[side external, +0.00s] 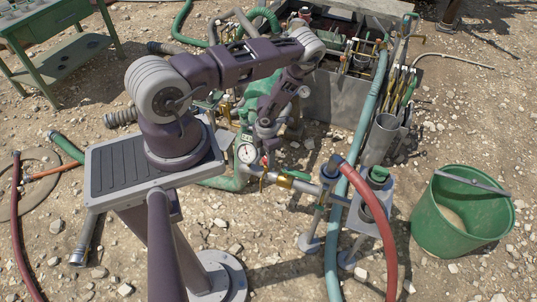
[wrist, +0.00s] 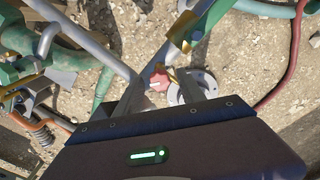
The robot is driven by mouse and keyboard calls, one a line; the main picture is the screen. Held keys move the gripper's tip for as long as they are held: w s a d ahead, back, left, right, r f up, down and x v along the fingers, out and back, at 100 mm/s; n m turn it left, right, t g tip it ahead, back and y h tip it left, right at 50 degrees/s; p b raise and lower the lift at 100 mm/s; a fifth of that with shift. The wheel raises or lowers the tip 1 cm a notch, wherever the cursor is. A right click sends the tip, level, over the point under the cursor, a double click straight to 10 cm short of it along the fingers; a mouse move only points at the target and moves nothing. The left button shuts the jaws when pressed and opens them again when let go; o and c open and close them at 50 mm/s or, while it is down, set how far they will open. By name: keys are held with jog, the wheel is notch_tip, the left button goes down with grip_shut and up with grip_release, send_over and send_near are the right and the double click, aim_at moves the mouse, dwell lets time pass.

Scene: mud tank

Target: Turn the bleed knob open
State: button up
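The bleed knob is a small red knob with a pale mark, seen in the wrist view (wrist: 158,82) between the two grey fingers of my gripper (wrist: 164,88). The fingers stand apart with a gap visible around the knob; contact is not clear. In the side view my gripper (side external: 267,146) points down just right of the pressure gauge (side external: 247,153). A bit of the red knob (side external: 265,160) shows below it, partly hidden. A brass fitting on the pipe (side external: 285,180) lies just right of the knob.
A red hose (side external: 375,205) and a teal hose (side external: 349,190) run close on the right. A green bucket (side external: 425,217) stands farther right. Pipes and a tank (side external: 340,105) with tools lie behind.

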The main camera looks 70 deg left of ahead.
aim_at(266, 158)
jog(key=shift+s, duration=0.15)
jog(key=m, duration=0.5)
jog(key=shift+m, duration=0.4)
jog(key=m, duration=0.4)
jog(key=shift+m, duration=0.4)
notch_tip(266, 158, up, 7)
jog(key=shift+a+f, duration=0.1)
jog(key=shift+f, duration=0.05)
jog(key=w+d+r+m+t+h, duration=0.1)
jog(key=w+d+r+m, duration=0.1)
jog(key=w+d+r, duration=0.3)
jog(key=w+d+r+m+t+h, duration=0.1)
jog(key=w+d+r, duration=0.4)
jog(key=r, duration=0.6)
jog(key=w+d+r+m+t+h, duration=0.1)
jog(key=w+d+r+m+h, duration=0.1)
jog(key=w+d+r+m, duration=0.3)
notch_tip(266, 158, up, 4)
jog(key=shift+d+f+h, duration=0.2)
jog(key=shift+d+h, duration=0.2)
jog(key=shift+d, duration=0.6)
